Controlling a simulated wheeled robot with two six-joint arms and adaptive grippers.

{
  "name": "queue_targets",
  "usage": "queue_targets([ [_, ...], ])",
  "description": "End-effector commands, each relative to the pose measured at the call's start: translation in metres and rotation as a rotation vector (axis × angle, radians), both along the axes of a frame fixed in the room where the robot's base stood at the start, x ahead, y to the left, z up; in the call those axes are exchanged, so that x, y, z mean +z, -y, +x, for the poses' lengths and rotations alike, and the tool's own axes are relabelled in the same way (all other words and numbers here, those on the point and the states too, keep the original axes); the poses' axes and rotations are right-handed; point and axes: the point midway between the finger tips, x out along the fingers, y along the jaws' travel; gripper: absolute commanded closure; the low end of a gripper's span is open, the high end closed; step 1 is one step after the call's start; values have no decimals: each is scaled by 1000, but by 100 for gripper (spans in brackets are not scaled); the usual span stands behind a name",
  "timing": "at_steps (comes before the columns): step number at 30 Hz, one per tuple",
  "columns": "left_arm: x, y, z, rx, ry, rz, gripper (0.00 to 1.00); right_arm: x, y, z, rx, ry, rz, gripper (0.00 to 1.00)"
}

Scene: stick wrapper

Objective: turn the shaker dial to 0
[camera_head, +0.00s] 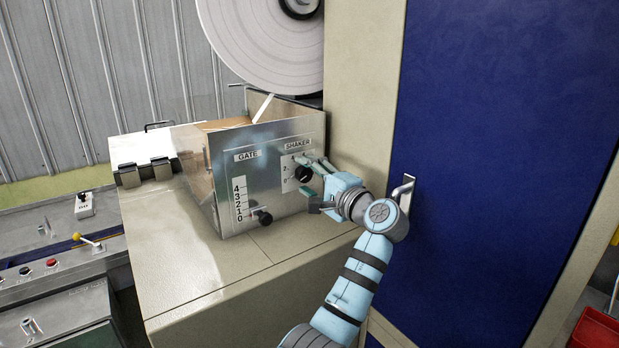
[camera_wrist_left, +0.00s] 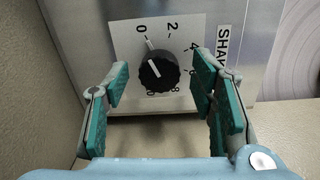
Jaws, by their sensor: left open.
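The shaker dial (camera_head: 304,173) is a black round knob on the metal panel under the word SHAKER. In the left wrist view the dial (camera_wrist_left: 160,71) sits on a white scale plate (camera_wrist_left: 125,38) with printed numbers. A white mark on the knob points up and slightly left, toward the 0 side; its exact alignment is hard to tell. My left gripper (camera_head: 306,177) is open in front of the panel. In the wrist view its green-padded fingers (camera_wrist_left: 160,80) stand on either side of the knob with gaps between. My right gripper is not in view.
The GATE scale (camera_head: 240,200) with its black knob (camera_head: 264,217) is left of the dial on the same panel. A beige column (camera_head: 365,80) and blue door (camera_head: 500,150) with a handle (camera_head: 406,190) stand right. A large white reel (camera_head: 265,45) is above.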

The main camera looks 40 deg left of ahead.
Motion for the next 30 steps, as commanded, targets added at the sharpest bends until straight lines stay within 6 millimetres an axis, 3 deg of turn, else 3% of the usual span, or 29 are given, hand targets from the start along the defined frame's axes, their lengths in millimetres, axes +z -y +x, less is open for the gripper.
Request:
queue_targets([
  [5, -1, 23, -6, -4, 1, -4, 49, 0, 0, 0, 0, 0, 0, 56],
  [12, 1, 86, -25, -4, 0, -4, 49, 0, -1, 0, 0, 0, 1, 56],
  [15, 1, 104, -31, -2, 0, -3, 49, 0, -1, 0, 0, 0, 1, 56],
  [19, 2, 114, -34, 0, 1, -1, 49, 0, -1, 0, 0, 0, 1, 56],
  [30, 2, 114, -34, 0, 0, 0, 49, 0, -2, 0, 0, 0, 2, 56],
])
